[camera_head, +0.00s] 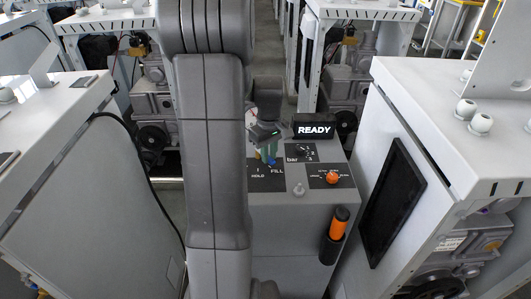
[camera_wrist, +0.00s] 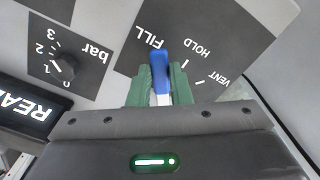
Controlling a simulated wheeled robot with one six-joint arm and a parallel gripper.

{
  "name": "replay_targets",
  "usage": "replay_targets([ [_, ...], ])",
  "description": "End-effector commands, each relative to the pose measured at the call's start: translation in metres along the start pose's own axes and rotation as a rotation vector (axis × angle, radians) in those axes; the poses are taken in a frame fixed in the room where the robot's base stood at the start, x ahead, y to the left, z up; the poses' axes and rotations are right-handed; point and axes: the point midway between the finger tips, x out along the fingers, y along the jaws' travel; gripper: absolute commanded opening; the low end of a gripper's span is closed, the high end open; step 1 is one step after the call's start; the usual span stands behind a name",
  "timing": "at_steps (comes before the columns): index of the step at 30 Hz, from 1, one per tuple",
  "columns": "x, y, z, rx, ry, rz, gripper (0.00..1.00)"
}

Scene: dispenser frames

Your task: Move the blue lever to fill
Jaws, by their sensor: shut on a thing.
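The blue lever (camera_wrist: 159,66) stands between the green fingers of my gripper (camera_wrist: 158,82) in the wrist view. The fingers are shut on it, and its blue tip shows above them. The tip is just below the FILL label (camera_wrist: 154,39) and left of HOLD (camera_wrist: 194,48); VENT (camera_wrist: 218,81) is further right. The lever's pivot is hidden by my gripper. In the head view my gripper (camera_head: 266,158) is over the dark label plate (camera_head: 266,182) on the dispenser's top, with FILL and HOLD readable. Only a little blue shows there.
The READY display (camera_head: 314,130) stands behind the panel. A bar dial (camera_head: 301,152), an orange knob (camera_head: 332,179) and a small grey knob (camera_head: 298,189) are right of my gripper. An orange-black handle (camera_head: 336,235) hangs on the front. Grey cabinets stand on both sides.

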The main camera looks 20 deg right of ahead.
Motion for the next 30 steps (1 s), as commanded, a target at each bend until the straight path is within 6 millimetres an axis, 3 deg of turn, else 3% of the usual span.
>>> replay_targets([
  [23,-0.0011,0.0073,-0.0018,-0.109,0.004,0.004,0.0],
  [24,-0.0012,0.0073,-0.0018,-0.109,0.004,0.004,0.22],
  [27,-0.001,0.0072,-0.0016,-0.108,0.003,0.003,0.4],
  [30,-0.0007,0.0069,-0.0013,-0.108,0.002,0.002,0.4],
])
